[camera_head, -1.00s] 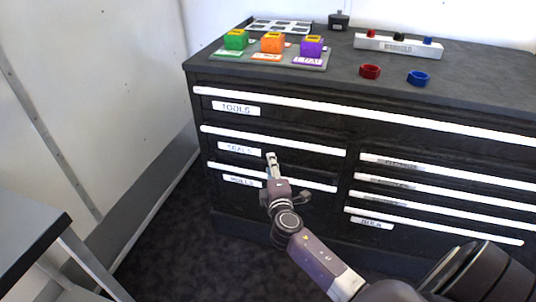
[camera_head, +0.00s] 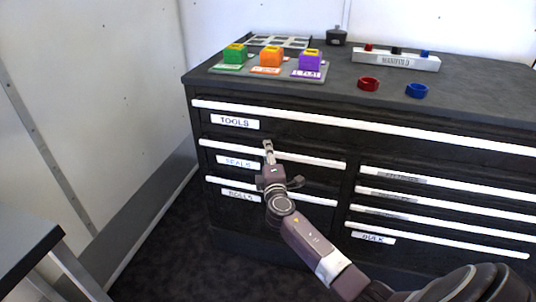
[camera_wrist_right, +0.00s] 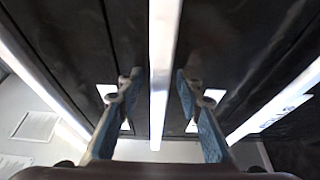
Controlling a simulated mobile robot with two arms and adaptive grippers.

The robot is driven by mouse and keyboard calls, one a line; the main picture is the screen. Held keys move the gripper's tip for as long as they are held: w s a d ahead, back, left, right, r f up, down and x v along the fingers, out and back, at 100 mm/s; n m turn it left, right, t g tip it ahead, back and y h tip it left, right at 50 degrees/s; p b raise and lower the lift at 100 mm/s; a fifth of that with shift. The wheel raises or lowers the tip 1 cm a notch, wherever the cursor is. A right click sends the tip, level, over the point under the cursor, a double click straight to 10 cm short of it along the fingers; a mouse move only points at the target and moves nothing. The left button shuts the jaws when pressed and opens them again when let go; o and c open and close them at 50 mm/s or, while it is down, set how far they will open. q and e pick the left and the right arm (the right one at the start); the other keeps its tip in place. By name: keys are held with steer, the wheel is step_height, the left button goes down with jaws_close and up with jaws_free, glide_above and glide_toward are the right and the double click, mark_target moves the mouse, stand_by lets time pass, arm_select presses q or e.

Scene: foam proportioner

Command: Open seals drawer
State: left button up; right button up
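The seals drawer, labelled SEALS (camera_head: 235,162), is in the left column of the black cabinet, below the TOOLS drawer, and looks shut. Its white handle strip (camera_head: 315,160) runs along its top edge. My right gripper (camera_head: 268,147) is at this strip, just right of the label. In the right wrist view, the strip (camera_wrist_right: 162,50) runs between the two spread blue-sided fingers of the right gripper (camera_wrist_right: 158,92), with gaps visible on both sides. Whether a finger touches the strip is unclear. My left gripper is not in view.
The TOOLS drawer's long handle (camera_head: 400,128) lies above, and another drawer's handle (camera_head: 320,200) below. Several narrower drawers are at right. The cabinet top (camera_head: 330,88) holds coloured blocks, a red ring (camera_head: 369,84) and a blue ring (camera_head: 416,90). A grey table (camera_head: 25,245) stands at left.

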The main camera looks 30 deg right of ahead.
jaws_close()
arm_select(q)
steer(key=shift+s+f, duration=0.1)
arm_select(e)
steer(key=shift+a+f, duration=0.1)
